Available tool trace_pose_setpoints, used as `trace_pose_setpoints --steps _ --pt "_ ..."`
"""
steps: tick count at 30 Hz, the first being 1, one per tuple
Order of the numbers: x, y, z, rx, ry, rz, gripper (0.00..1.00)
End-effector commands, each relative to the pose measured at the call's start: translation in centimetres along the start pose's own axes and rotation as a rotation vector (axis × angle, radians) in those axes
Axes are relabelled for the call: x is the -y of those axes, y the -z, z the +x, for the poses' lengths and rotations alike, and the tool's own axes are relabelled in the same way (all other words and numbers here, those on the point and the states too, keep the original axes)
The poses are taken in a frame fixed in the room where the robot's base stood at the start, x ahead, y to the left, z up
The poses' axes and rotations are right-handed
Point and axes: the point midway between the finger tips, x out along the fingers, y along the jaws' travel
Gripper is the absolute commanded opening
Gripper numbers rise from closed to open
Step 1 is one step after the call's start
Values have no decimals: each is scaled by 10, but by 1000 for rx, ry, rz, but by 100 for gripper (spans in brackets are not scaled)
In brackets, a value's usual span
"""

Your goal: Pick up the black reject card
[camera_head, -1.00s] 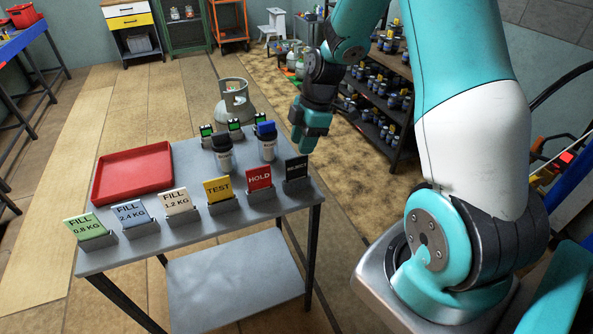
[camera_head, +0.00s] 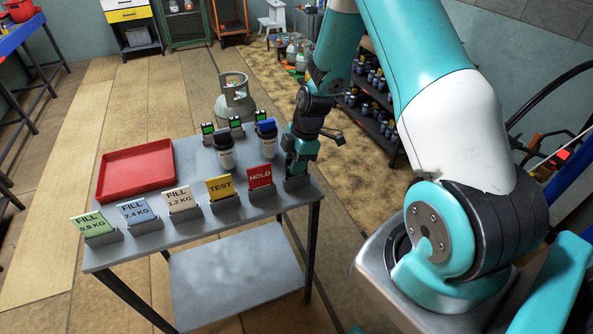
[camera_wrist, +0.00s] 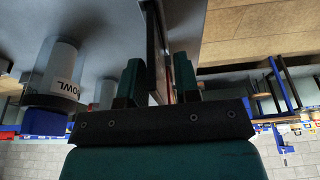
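My gripper (camera_head: 298,170) is down at the right end of the grey table, over the rightmost card holder (camera_head: 297,184). It hides the black reject card in the head view. In the wrist view the dark card (camera_wrist: 153,45) stands edge-on between the two fingers of my gripper (camera_wrist: 160,80). The fingers are apart, with a narrow gap showing beside the card, so the gripper looks open around it. The red HOLD card (camera_head: 260,176) stands in its holder just left of my gripper.
The grey table (camera_head: 180,247) also bears TEST (camera_head: 219,187) and several FILL cards in a row, a red tray (camera_head: 137,172), a dark bottle (camera_head: 224,152) and a blue-capped bottle (camera_head: 267,138). A gas cylinder (camera_head: 233,98) stands behind the table.

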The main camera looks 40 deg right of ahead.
Motion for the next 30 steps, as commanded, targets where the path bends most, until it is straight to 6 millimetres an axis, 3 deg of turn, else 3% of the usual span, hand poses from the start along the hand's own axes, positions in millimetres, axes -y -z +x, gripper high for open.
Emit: trace_pose_setpoints --steps 1,3,4,19,26,30 --pt "0 0 0 0 0 0 18" --pt "0 0 0 0 0 0 2" --pt "0 0 0 0 0 0 0" --pt "0 2 -9 0 -1 0 0" --pt "-1 12 -43 0 -6 -2 0" --pt "-2 22 -80 1 -10 -2 0"
